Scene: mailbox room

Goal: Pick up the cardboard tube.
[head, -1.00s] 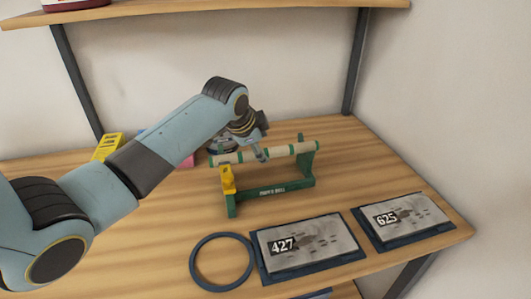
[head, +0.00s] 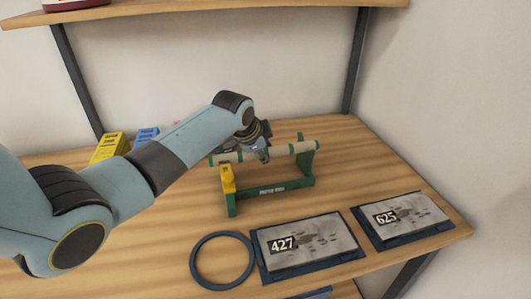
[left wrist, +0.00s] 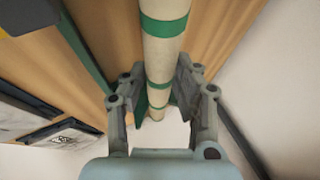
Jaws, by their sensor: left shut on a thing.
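The cardboard tube (head: 303,147) is beige with green bands. It lies level across a green stand (head: 288,189) with a yellow piece at its left end. My left gripper (head: 262,154) is at the middle of the tube, coming from above and behind. In the left wrist view, the tube (left wrist: 165,48) runs between the two fingers of my left gripper (left wrist: 160,88), which is shut on it. The arm hides part of the tube's far side. Whether the tube is clear of the stand cannot be told. My right gripper is out of view.
A blue ring (head: 222,262) and two plaques, 427 (head: 305,242) and 625 (head: 402,216), lie in front of the stand. A yellow holder (head: 109,147) and a blue one (head: 147,136) stand behind my left arm. A shelf (head: 200,12) overhangs the back.

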